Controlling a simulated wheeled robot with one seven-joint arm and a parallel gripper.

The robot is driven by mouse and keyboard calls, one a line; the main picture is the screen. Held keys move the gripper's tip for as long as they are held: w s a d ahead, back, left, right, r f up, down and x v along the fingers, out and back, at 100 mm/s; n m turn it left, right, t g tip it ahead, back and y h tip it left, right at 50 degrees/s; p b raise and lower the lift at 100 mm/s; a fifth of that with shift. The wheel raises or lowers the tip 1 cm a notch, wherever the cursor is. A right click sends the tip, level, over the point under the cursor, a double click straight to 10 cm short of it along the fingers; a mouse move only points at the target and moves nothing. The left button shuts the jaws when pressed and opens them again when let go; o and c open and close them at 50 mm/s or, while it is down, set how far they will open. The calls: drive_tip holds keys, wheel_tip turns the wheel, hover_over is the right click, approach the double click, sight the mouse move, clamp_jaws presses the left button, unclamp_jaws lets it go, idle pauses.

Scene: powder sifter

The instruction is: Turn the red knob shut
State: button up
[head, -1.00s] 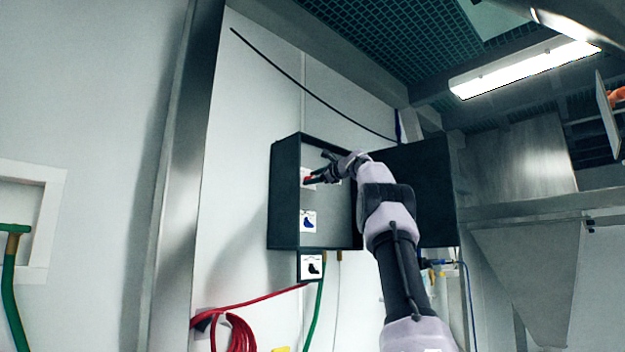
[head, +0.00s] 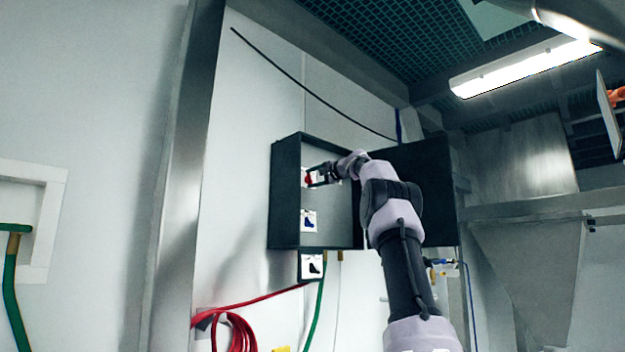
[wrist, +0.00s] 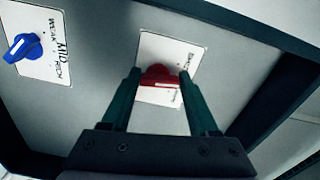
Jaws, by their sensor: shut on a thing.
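The red knob (wrist: 158,78) sits on a white label plate (wrist: 172,50) inside the dark wall box (head: 285,200). In the wrist view its red face shows between the two fingertips. My gripper (wrist: 158,84) is shut on the knob, with one finger on each side of it. In the head view my gripper (head: 317,177) reaches into the upper left of the box, and the red knob (head: 308,179) shows just at the fingertips. Part of the knob and its label is hidden by the fingers.
A blue knob (wrist: 30,46) on its own white plate sits beside the red one, below it in the head view (head: 309,222). The box's dark door (head: 425,190) stands open at the right. A red hose (head: 240,330) and a green hose (head: 315,310) hang below.

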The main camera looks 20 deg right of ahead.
drive_tip(key=n, duration=0.7)
drive_tip(key=shift+f, duration=0.2)
idle(0.4)
drive_tip(key=o, duration=1.4)
drive_tip(key=v, duration=1)
drive_tip(key=shift+s+d, duration=0.15)
drive_tip(key=shift+s, duration=0.2)
